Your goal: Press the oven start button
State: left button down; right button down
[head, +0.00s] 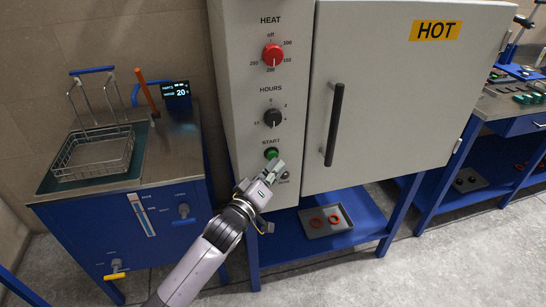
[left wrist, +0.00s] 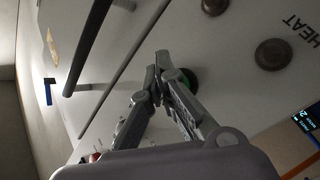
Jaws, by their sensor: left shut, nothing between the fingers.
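The oven (head: 410,90) is a pale cabinet with a closed door and a control panel on its left. The green start button (head: 271,153) is below the word START, under the red heat knob (head: 272,54) and the dark hours knob (head: 272,118). My left gripper (head: 274,166) is shut and empty, its fingertips at the lower edge of the button. In the left wrist view the button (left wrist: 188,77) shows partly behind the shut fingers (left wrist: 160,62). I cannot tell whether the tips touch it. My right gripper is not in view.
The dark door handle (head: 334,125) sticks out right of the panel. A blue bench with a wire basket (head: 92,153) stands on the left. A tray (head: 325,222) with red rings lies on the shelf below the oven. Another workbench (head: 510,105) stands at right.

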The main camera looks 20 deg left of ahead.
pick_arm(q)
jog(key=shift+w+a, duration=0.5)
jog(key=shift+w, duration=0.15)
dwell(0.8)
dwell(0.4)
jog(key=shift+s+d+p, duration=0.5)
jog(key=shift+s+d, duration=0.2)
jog(key=shift+s, duration=0.35)
jog(key=s+d+p, duration=0.1)
jog(key=s, duration=0.1)
jog(key=s+d+p, duration=0.1)
jog(key=s, duration=0.1)
jog(key=shift+d, duration=0.4)
